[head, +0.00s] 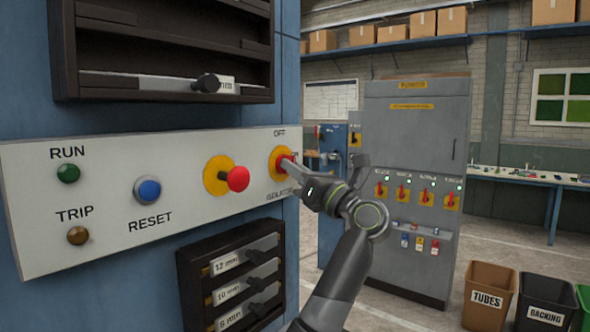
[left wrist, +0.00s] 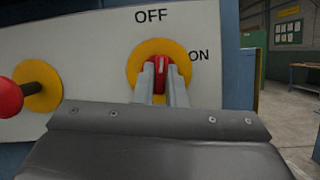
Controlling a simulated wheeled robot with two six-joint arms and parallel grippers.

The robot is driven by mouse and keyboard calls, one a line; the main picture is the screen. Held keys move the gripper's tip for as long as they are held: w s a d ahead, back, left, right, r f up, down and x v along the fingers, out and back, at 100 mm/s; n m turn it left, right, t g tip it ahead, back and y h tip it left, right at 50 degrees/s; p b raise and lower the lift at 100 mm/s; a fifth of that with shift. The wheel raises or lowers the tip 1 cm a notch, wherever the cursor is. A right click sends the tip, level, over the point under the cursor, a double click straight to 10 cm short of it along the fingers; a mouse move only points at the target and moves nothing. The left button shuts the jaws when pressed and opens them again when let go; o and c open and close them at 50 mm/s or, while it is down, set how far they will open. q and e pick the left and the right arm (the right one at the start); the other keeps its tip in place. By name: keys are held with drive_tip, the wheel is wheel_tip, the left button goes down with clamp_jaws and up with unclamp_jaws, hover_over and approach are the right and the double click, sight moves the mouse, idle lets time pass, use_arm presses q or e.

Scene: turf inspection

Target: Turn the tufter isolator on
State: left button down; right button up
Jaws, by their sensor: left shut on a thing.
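The isolator is a red rotary handle on a yellow round plate (head: 275,153), at the right end of the pale control panel (head: 110,195). In the left wrist view the red handle (left wrist: 160,72) stands about upright, with OFF printed above it and ON to its right. Its pale mark is at the top, nearer OFF than ON. My left gripper (head: 289,165) is shut on the handle; its two fingers (left wrist: 162,80) lie on either side of it. They hide part of the plate and handle. My right gripper is not in view.
A red mushroom button (head: 238,179) on yellow sits left of the isolator. A blue RESET button (head: 148,190) and RUN (head: 67,173) and TRIP (head: 78,236) lamps are farther left. Dark racks sit above and below the panel. A grey cabinet (head: 415,130) stands behind.

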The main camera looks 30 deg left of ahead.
use_arm(q)
drive_tip(key=shift+s+r+m+t+h+p, duration=0.1)
drive_tip(key=shift+m+t+h+p, duration=0.8)
drive_tip(key=shift+m+p, duration=1.95)
drive_tip(key=shift+s+r+m+t+h+p, duration=0.15)
drive_tip(key=shift+m+t+h+p, duration=0.75)
drive_tip(key=shift+m+p, duration=1.95)
drive_tip(key=shift+r+m+t+h+p, duration=0.1)
drive_tip(key=shift+m+t+h+p, duration=0.4)
drive_tip(key=shift+m+h+p, duration=2.2)
drive_tip(key=m+y+b, duration=0.2)
drive_tip(key=shift+m+y, duration=0.4)
drive_tip(key=c, duration=1.5)
unclamp_jaws()
drive_tip(key=shift+f, duration=0.1)
